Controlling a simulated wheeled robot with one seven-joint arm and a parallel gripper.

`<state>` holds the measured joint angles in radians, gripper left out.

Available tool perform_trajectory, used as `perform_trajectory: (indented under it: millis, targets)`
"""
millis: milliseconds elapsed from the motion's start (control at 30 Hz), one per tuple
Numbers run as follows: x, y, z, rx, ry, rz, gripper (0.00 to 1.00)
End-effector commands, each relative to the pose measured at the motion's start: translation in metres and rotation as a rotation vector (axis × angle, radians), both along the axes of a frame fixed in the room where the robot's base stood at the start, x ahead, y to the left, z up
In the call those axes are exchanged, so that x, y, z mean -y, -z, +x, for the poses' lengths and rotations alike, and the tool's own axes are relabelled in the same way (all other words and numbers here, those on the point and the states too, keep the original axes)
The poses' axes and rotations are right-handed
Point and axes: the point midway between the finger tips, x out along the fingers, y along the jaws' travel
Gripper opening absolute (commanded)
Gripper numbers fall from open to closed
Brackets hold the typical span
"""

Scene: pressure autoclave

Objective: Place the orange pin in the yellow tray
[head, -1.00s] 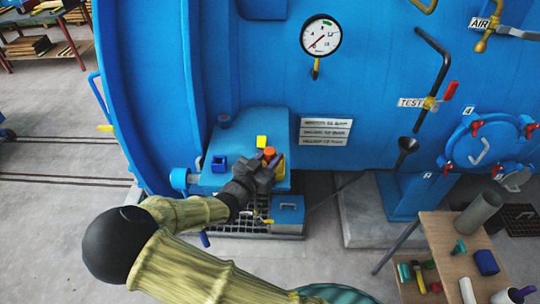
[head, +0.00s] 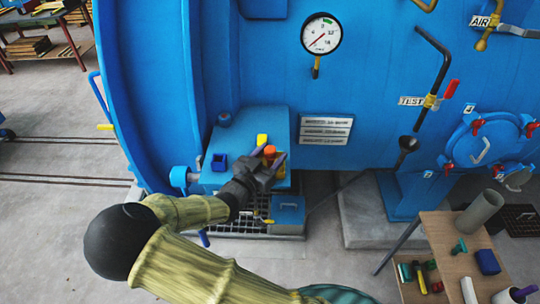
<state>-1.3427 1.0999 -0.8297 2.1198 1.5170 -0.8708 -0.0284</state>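The orange pin (head: 270,150) stands upright on the blue ledge of the vessel, its top showing between my fingers. My gripper (head: 271,158) reaches in from the lower left with its two dark fingers spread to either side of the pin. Touching cannot be told. A yellow surface (head: 280,172), which looks like the yellow tray, shows just below and right of the pin. The gripper hides most of it, so I cannot tell if the pin's base is inside it.
A small yellow piece (head: 262,140) stands just behind the pin. A wooden stand (head: 450,232) with loose parts is at the lower right.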

Motion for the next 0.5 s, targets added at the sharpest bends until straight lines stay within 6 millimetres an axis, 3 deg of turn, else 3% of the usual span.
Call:
perform_trajectory:
  millis: [33,333,500]
  targets:
    - [0.002,0.017,-0.005,-0.04,0.002,-0.003,0.51]
    - [0.002,0.001,-0.005,-0.04,0.002,-0.004,0.51]
    - [-0.018,0.006,-0.031,-0.036,-0.003,0.002,0.51]
